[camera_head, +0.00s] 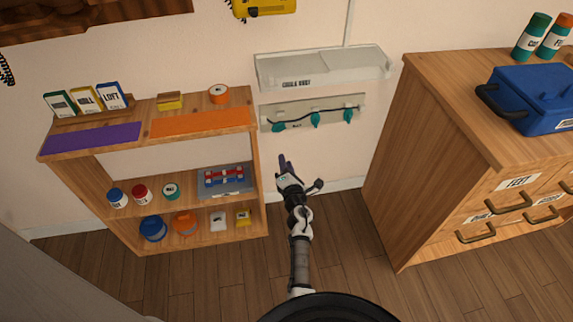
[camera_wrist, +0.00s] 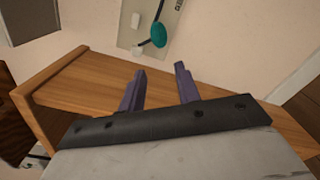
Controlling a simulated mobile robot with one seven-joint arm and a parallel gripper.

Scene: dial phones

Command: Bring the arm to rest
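My arm reaches forward from the bottom middle of the head view, over the wooden floor between the shelf and the drawer cabinet. My gripper (camera_head: 284,164) is at its far end, in front of the wall and a little below the hook rail. In the wrist view my gripper (camera_wrist: 160,80) has its two purple fingers well apart, with nothing between them. A wooden edge lies beyond the fingers there. No held thing shows in either view.
A wooden shelf (camera_head: 258,185) with several jars and boxes stands left. A hook rail (camera_head: 270,118) with teal hooks and a white wall ledge (camera_head: 330,68) are ahead. A drawer cabinet (camera_head: 425,140) carrying a blue toolbox (camera_head: 535,98) stands right. Bare floor (camera_head: 350,235) lies between.

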